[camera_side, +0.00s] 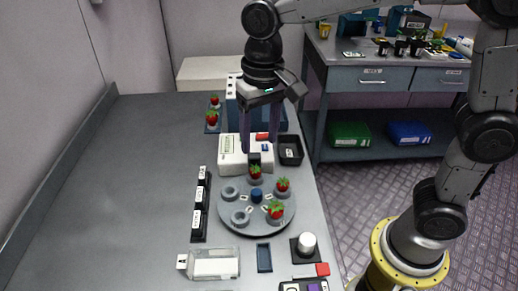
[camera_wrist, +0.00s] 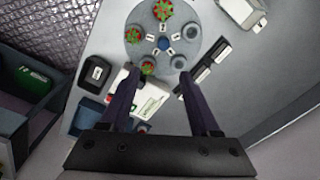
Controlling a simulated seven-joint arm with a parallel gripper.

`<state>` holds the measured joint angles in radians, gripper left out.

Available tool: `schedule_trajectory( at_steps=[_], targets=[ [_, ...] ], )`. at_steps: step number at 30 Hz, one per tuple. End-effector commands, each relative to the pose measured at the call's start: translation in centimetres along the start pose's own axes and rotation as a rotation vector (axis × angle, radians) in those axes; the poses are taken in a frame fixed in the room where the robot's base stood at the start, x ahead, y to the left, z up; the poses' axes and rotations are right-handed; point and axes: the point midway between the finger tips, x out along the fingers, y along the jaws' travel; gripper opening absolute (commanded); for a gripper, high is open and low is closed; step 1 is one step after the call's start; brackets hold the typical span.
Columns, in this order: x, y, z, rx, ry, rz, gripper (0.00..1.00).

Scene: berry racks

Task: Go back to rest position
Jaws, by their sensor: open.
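My gripper (camera_side: 258,146) points down above the back edge of the round grey turntable (camera_side: 228,208). In the wrist view its two fingers (camera_wrist: 158,82) are spread apart with nothing between them. Three red strawberries sit on the turntable: one at the back (camera_side: 255,173), one at the right (camera_side: 283,185) and one at the front (camera_side: 275,211). Two grey ring holders on the left (camera_side: 230,192) and front left (camera_side: 240,217) are empty. The back strawberry also shows beside the left fingertip in the wrist view (camera_wrist: 148,67).
A white box (camera_side: 231,160) and a black tray (camera_side: 290,150) stand just behind the turntable. A blue-grey rack (camera_side: 232,108) and more strawberries (camera_side: 212,118) are farther back. A black labelled strip (camera_side: 199,210) lies left. The table's left side is clear.

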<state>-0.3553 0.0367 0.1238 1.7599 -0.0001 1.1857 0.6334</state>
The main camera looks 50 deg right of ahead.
Motion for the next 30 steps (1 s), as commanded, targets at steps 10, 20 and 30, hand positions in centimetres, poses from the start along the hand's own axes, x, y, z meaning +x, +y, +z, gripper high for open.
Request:
schedule_trajectory(
  at_steps=[10, 20, 30],
  targets=[
    [-6.0, 10.2, 5.0, 0.099, 0.225, -0.109, 0.63],
    [-3.1, 16.2, 12.1, -0.075, 0.432, -0.095, 0.63],
    [-0.9, 16.5, 12.8, -0.278, 0.458, -0.051, 0.63]
  ],
)
